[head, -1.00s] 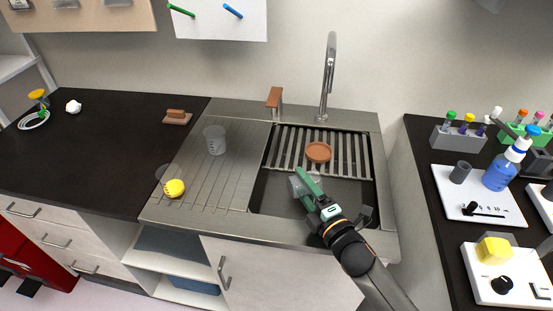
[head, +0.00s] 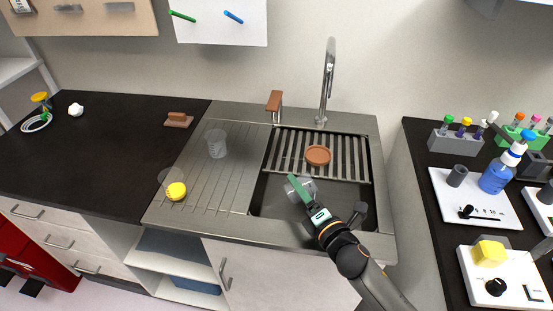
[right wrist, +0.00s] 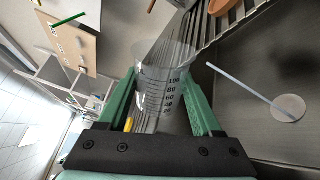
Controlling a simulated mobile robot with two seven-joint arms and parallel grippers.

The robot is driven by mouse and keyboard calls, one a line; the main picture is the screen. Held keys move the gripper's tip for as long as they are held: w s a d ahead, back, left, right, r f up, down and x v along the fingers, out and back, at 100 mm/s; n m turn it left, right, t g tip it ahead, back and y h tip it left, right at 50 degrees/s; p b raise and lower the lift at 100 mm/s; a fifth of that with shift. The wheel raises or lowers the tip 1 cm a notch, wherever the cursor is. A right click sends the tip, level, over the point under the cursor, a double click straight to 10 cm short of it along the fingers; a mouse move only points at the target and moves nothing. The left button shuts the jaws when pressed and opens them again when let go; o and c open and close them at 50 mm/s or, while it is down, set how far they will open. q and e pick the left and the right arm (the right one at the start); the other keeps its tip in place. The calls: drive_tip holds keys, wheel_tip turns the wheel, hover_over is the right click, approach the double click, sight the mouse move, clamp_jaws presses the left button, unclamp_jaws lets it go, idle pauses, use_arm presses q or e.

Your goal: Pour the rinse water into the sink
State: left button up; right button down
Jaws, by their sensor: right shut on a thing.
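My right gripper (head: 304,193) is over the sink basin (head: 348,196), shut on a clear graduated beaker (right wrist: 163,85). In the right wrist view the beaker sits between the green fingers (right wrist: 160,112), tipped well over on its side. A thin pale streak (right wrist: 245,85), which looks like water, runs from near its rim to a pale round patch (right wrist: 289,108) over the basin floor. In the head view the beaker is small and partly hidden by a finger. I cannot tell how much water is inside. My left gripper is not in view.
A slatted rack with a brown dish (head: 317,155) covers the back of the basin. The tap (head: 328,85) stands behind. Another clear beaker (head: 216,144) and a yellow-marked vessel (head: 176,191) stand on the ribbed drainboard (head: 200,175). The front of the basin is open.

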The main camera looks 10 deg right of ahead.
drive_tip(key=n, duration=0.2)
drive_tip(key=shift+a+r+n, duration=0.15)
drive_tip(key=shift+r+n, duration=0.05)
drive_tip(key=shift+n, duration=0.1)
drive_tip(key=shift+d+r+n+h, duration=0.15)
drive_tip(key=shift+n+h, duration=0.1)
drive_tip(key=shift+n, duration=0.35)
drive_tip(key=shift+d+f+n+h, duration=0.1)
drive_tip(key=shift+n+h, duration=0.15)
drive_tip(key=shift+n, duration=0.35)
drive_tip(key=n, duration=0.2)
drive_tip(key=shift+d+n+g+h, duration=0.2)
drive_tip(key=shift+n+g+h, duration=0.1)
drive_tip(key=shift+n+h, duration=0.1)
drive_tip(key=shift+w, duration=0.1)
drive_tip(key=n, duration=0.2)
drive_tip(key=d+f+n, duration=0.1)
drive_tip(key=n, duration=0.1)
drive_tip(key=shift+w+d+h, duration=0.1)
drive_tip(key=shift+d+h, duration=0.05)
drive_tip(key=shift+h, duration=0.25)
drive_tip(key=shift+r, duration=0.15)
